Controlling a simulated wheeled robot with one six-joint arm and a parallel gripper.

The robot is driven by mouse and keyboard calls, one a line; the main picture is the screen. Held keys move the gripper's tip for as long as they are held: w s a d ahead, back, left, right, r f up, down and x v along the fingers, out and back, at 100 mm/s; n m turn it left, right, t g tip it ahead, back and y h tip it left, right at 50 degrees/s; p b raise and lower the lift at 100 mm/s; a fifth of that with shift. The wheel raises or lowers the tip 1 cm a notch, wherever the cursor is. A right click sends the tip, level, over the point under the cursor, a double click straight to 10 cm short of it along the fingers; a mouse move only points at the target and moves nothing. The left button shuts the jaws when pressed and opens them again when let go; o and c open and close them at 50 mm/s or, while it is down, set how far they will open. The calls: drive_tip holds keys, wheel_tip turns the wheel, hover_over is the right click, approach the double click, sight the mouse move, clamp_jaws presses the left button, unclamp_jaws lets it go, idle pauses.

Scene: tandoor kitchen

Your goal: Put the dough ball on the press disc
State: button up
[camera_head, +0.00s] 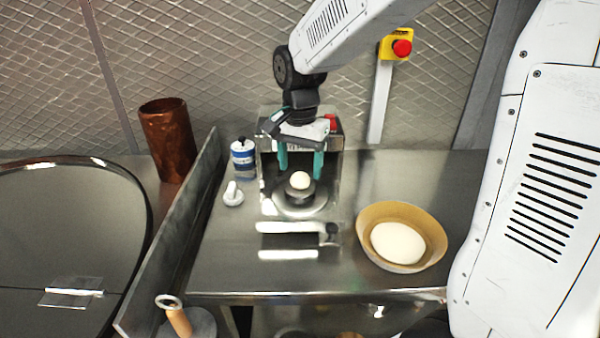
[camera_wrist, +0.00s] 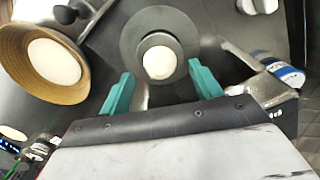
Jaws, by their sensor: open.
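A small pale dough ball (camera_head: 300,180) sits on the dark round press disc (camera_head: 299,194), near its middle. In the wrist view the ball (camera_wrist: 159,62) lies within the round disc (camera_wrist: 130,38). My gripper (camera_head: 301,168) is above the press with its two green fingers pointing down. The wrist view shows the fingers (camera_wrist: 160,74) spread to either side of the ball, with a gap on both sides. The gripper is open and holds nothing. The disc is partly hidden under the ball.
A tan bowl (camera_head: 366,219) with a large pale dough mass (camera_head: 398,243) stands right of the press. A blue-and-white can (camera_head: 243,160) and a small white knobbed object (camera_head: 233,195) stand left. A tall metal divider (camera_head: 175,235) runs further left. The right counter (camera_head: 455,190) is clear.

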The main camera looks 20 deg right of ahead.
sight(300, 184)
wheel_tip(300, 184, up, 8)
drive_tip(key=s+d+f+n+t, duration=0.1)
drive_tip(key=s+d+n, duration=0.2)
drive_tip(key=s+n, duration=0.6)
drive_tip(key=s, duration=1.6)
drive_tip(key=shift+f+n, duration=0.3)
drive_tip(key=shift+f, duration=0.1)
